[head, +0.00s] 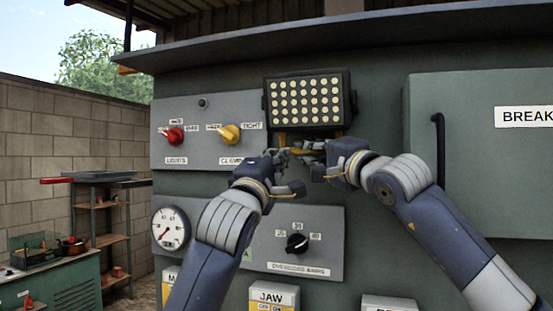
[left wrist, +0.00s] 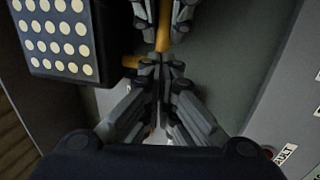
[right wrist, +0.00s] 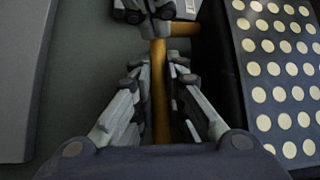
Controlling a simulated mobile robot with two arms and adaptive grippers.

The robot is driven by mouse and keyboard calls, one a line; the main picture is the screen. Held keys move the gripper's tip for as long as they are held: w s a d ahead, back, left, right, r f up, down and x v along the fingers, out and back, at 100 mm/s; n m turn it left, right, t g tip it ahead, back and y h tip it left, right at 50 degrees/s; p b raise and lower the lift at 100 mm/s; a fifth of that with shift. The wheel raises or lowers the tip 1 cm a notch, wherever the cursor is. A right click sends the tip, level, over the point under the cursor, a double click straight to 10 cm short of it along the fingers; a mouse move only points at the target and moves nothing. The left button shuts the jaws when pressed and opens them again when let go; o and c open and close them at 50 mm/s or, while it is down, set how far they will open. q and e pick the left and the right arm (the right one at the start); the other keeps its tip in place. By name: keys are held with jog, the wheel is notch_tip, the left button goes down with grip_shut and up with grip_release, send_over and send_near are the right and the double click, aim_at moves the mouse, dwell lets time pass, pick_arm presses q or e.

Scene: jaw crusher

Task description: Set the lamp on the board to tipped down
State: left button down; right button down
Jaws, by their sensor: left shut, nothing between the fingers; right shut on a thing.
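The lamp (head: 310,100) is a black rectangular head with rows of pale round lights, mounted on the board. Its lit-pattern face points outward toward me in the head view, and it shows at the side in the left wrist view (left wrist: 62,40) and right wrist view (right wrist: 275,75). A yellow bar (right wrist: 158,95) belongs to the bracket under the lamp. My right gripper (right wrist: 160,70) is shut on this bar. My left gripper (left wrist: 160,62) is shut and empty, close beside the bar and the right gripper. In the head view the fingers hide much of the bar.
Left of the lamp is a panel with a red knob (head: 173,136) and a yellow knob (head: 230,133). Below are a black dial (head: 297,243) and a round gauge (head: 170,228). A grey cabinet door (head: 480,190) with a black handle stands at right.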

jog(key=shift+f, duration=0.1)
jog(key=shift+a, duration=0.3)
pick_arm(q)
jog(key=shift+w+r+t, duration=0.15)
jog(key=shift+w+t, duration=0.25)
jog(key=shift+w, duration=0.4)
pick_arm(e)
jog(key=c, duration=1.7)
grip_release()
jog(key=shift+s+d, duration=0.1)
pick_arm(q)
jog(key=shift+d, duration=0.25)
pick_arm(e)
jog(key=shift+o, duration=0.5)
jog(key=shift+d, duration=0.2)
jog(key=shift+d, duration=0.1)
